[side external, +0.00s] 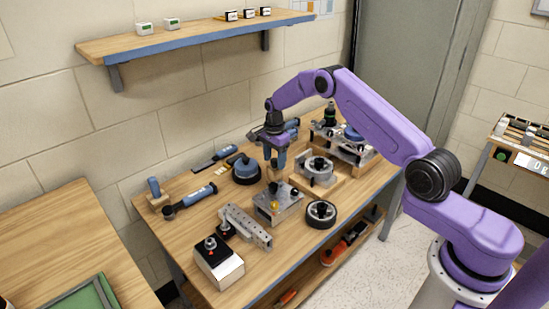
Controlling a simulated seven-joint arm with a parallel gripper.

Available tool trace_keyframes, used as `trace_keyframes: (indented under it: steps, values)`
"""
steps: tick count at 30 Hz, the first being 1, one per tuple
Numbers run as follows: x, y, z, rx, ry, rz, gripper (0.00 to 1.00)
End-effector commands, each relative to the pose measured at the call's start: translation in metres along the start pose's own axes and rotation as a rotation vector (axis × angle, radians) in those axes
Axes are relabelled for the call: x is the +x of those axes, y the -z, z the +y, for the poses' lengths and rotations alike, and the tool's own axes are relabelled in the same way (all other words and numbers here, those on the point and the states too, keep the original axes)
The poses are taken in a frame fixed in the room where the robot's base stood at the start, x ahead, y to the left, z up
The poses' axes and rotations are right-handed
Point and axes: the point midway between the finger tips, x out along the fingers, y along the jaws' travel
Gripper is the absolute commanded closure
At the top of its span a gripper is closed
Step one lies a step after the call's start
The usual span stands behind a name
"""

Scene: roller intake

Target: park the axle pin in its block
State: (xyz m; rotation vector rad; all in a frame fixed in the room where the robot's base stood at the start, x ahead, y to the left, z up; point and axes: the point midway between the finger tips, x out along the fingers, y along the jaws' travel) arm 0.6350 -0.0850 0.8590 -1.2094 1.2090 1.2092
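My gripper (274,164) points down over the middle of the workbench, above a grey metal block (291,199). Its two fingers look a little apart, but the view is too small to show whether anything is between them. I cannot tell for certain which fixture is the pin's block.
A black-rimmed wheel (321,214) lies right of the block. A round metal housing (317,171) sits on a wooden base behind it. A perforated rail (245,227) and a box with black top (218,263) stand in front-left.

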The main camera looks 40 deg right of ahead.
Motion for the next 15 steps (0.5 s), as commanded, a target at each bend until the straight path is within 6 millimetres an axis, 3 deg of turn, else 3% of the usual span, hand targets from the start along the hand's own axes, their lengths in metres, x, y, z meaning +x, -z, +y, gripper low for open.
trace_keyframes:
  steps: [8, 15]
  values:
    - [-0.018, 0.000, -0.001, 0.000, 0.002, 0.000, 0.38]
    - [-0.066, 0.000, -0.001, 0.000, 0.005, 0.001, 0.38]
